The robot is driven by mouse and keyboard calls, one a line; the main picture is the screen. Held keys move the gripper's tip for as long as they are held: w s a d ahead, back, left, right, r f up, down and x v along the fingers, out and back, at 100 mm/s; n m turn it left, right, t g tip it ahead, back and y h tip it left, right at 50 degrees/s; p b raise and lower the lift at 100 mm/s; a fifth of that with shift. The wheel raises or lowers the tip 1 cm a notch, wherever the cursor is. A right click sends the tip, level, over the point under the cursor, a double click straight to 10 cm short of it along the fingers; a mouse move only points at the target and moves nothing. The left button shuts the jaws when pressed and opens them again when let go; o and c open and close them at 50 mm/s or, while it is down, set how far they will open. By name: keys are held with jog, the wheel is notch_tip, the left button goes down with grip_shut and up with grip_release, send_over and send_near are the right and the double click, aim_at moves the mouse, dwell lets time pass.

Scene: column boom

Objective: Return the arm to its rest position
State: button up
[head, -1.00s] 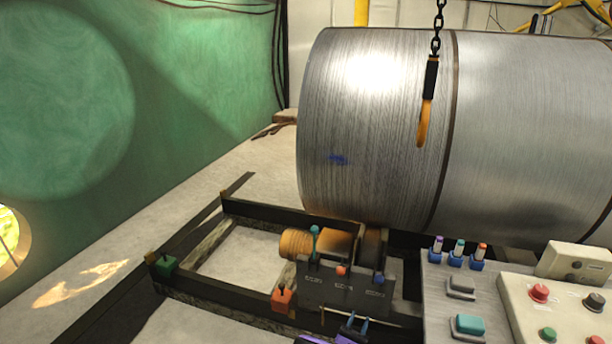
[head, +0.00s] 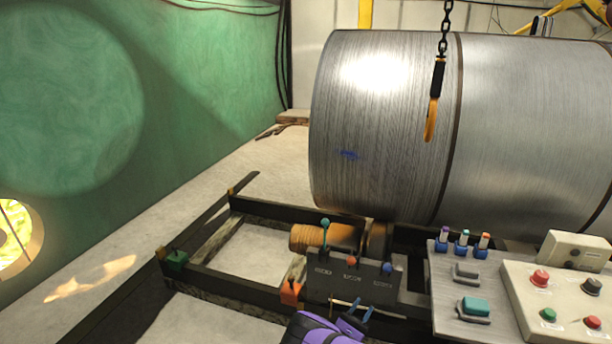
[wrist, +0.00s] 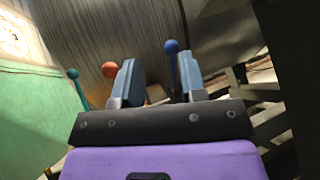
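My gripper (head: 358,318) shows at the bottom of the head view, with a purple body and blue-grey fingers. It is just in front of the black lever box (head: 353,280). In the wrist view my gripper (wrist: 157,84) has its two fingers apart, with nothing held between them. Teal (wrist: 73,74), orange-red (wrist: 109,69) and blue (wrist: 171,47) lever knobs stand beyond the fingers. The blue knob's rod shows beside the right finger; I cannot tell whether they touch.
A large metal cylinder (head: 385,130) lies behind the lever box on a dark frame (head: 225,284). A hook (head: 432,117) hangs on a chain before it. A control panel (head: 562,305) stands at right. Floor at left (head: 120,250) is mostly clear.

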jog(key=w+d+r+m+g, duration=0.2)
jog(key=d+r+m+g, duration=0.3)
jog(key=r+g, duration=0.55)
jog(key=w+d+r+m+g, duration=0.2)
jog(key=r+m+g, duration=0.65)
jog(key=r, duration=0.25)
jog(key=s+d+r+m+g+y, duration=0.1)
jog(key=s+d+r+y, duration=0.15)
jog(key=r, duration=0.35)
jog(key=s+d+r+m+g+y, duration=0.2)
jog(key=r+y, duration=0.1)
jog(key=r, duration=0.3)
jog(key=s+d+r+m+g+y, duration=0.1)
jog(key=s+d+r+y, duration=0.15)
jog(key=r, duration=0.45)
jog(key=s+d+r+m+t+y, duration=0.1)
jog(key=s+r+m+t+y, duration=0.2)
jog(key=s+r+y, duration=0.85)
jog(key=s+a+r+m+t, duration=0.1)
jog(key=s+r+t, duration=0.2)
jog(key=s, duration=0.8)
jog(key=s+a+r+t, duration=0.1)
jog(key=s+r+t, duration=0.3)
jog(key=s, duration=0.7)
jog(key=shift+a+r+m+y, duration=0.35)
jog(key=shift+r+y, duration=0.1)
jog(key=shift+r, duration=0.3)
